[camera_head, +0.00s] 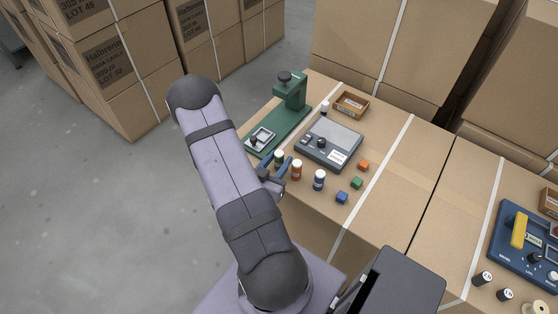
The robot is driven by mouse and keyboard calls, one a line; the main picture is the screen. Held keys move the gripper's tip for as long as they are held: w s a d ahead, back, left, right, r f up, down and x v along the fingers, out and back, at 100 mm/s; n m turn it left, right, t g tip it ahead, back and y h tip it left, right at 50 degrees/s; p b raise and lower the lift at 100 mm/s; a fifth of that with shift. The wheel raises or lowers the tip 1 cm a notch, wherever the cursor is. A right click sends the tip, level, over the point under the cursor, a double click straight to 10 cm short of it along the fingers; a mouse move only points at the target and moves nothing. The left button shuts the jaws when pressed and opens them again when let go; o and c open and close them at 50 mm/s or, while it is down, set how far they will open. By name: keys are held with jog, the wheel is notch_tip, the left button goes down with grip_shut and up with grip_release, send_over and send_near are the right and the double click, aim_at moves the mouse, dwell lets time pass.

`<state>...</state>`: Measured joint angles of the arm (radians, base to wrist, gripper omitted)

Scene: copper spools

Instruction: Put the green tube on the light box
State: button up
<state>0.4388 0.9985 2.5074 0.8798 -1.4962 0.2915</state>
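The green tube (279,157), small with a pale cap, is at the near left part of the cardboard-box worktop, beside an orange tube. My gripper (280,166) is right at it, with its bluish fingers reaching around or just beside the tube. My arm comes in from the lower left, and the gripper partly hides the tube's lower part. I cannot tell whether the fingers touch the tube, or whether it stands on the surface. The light box (339,137), a grey flat device with a pale top panel and dark knobs, lies to the right of the tube.
The orange tube (297,170) and a blue tube (319,180) stand close on the right. Orange (363,165), green (357,183) and blue (342,197) cubes lie beyond them. A green press (291,97) stands behind.

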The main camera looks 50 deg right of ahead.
jog(key=shift+p+x, duration=0.9)
jog(key=shift+x, duration=1.7)
jog(key=shift+w+a, duration=0.1)
grip_shut()
